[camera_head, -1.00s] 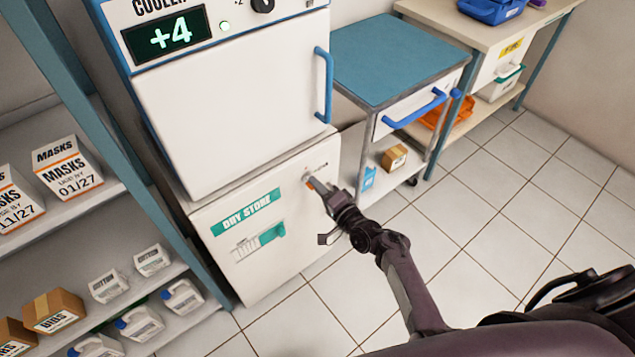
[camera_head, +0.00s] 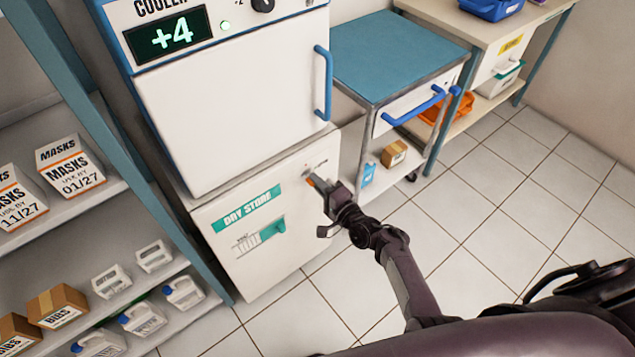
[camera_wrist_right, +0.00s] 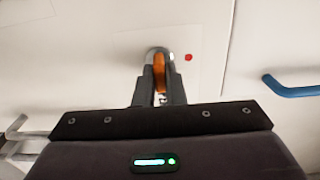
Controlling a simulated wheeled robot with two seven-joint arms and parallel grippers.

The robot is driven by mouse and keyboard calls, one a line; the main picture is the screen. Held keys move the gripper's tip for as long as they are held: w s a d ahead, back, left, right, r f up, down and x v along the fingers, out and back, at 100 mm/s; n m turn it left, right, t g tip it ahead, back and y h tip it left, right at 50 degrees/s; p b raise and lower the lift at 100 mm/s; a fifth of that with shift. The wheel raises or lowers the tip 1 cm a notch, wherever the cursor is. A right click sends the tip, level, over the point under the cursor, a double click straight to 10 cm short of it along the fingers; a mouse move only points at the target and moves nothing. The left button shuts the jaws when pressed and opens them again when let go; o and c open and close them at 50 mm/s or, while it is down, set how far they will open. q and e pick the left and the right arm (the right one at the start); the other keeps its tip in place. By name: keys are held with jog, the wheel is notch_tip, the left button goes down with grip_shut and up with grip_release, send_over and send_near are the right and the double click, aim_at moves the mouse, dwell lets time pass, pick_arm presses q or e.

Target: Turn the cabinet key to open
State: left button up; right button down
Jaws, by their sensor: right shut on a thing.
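The white cabinet (camera_head: 255,265) labelled DRY STORE stands under the cooler, and its door looks closed. An orange key (camera_wrist_right: 159,72) sits in a round metal lock (camera_wrist_right: 150,54) on the cabinet front. In the right wrist view the key appears upright between the fingers. My right gripper (camera_head: 315,184) is shut on the key at the upper right of the cabinet door; it also shows in the right wrist view (camera_wrist_right: 159,92). The fingers hide much of the key in the head view. A red dot (camera_wrist_right: 188,57) is right of the lock. My left gripper is not in view.
The cooler (camera_head: 230,100) with a blue handle stands on the cabinet. A blue-topped cart (camera_head: 400,55) is close on the right. A shelf unit (camera_head: 85,210) with boxes and bottles stands at left. Tiled floor (camera_head: 480,240) is clear in front.

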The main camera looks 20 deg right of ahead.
jog(key=c, duration=1.5)
grip_release()
jog(key=p+v, duration=0.1)
jog(key=v, duration=0.6)
jog(key=shift+s+d, duration=0.15)
jog(key=shift+s, duration=0.2)
